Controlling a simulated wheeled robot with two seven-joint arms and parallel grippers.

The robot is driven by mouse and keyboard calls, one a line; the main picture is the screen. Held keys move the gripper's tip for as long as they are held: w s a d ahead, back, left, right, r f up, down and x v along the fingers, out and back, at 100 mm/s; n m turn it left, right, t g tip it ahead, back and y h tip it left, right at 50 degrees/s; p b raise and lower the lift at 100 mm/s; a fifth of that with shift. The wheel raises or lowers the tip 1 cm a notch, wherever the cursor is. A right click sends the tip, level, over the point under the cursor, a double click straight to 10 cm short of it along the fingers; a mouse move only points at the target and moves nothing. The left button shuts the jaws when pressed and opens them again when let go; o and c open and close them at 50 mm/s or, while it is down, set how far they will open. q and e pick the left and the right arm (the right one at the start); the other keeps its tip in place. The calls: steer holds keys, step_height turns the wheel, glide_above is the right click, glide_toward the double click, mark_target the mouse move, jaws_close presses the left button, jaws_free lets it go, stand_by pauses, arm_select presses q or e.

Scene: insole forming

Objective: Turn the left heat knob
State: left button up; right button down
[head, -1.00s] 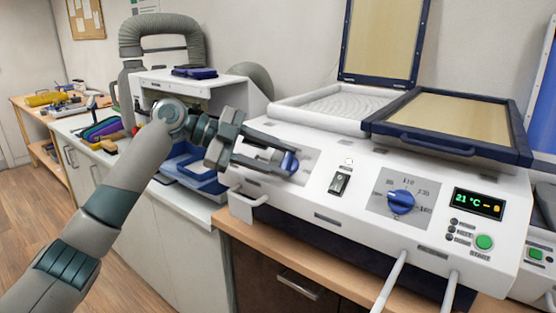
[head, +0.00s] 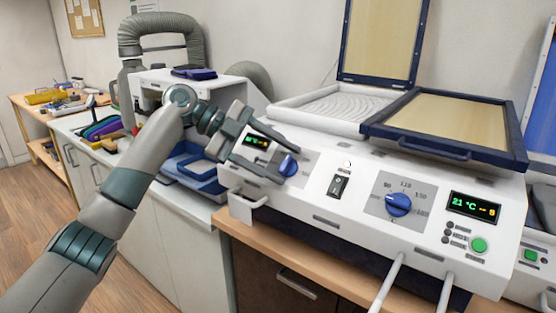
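The left heat knob (head: 288,165) is a blue dial on the sloped white front panel of the machine (head: 325,222), left of the rocker switch. My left gripper (head: 293,167) reaches in from the left, with one finger above the knob and one below it. The fingers look spread and the knob shows between their tips; contact is not clear. The fingers partly cover the knob and its scale. A small lit green display (head: 256,141) shows between the fingers. My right gripper is not in view.
A second blue knob (head: 398,205) with a printed scale sits to the right, near a display (head: 474,207) reading 21 °C and a green button (head: 479,245). A black rocker switch (head: 338,185) lies between the knobs. A blue-framed lid (head: 445,122) and white handles stand nearby.

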arm_select(q)
steer(key=shift+a, duration=0.1)
stand_by(0.3)
steer(key=shift+w+a+r, duration=0.1)
steer(key=shift+a+r, duration=0.25)
steer(key=shift+a, duration=0.25)
steer(key=b+v, duration=0.2)
steer(key=v, duration=1.3)
steer(key=shift+a+r, duration=0.25)
steer(key=shift+a, duration=0.05)
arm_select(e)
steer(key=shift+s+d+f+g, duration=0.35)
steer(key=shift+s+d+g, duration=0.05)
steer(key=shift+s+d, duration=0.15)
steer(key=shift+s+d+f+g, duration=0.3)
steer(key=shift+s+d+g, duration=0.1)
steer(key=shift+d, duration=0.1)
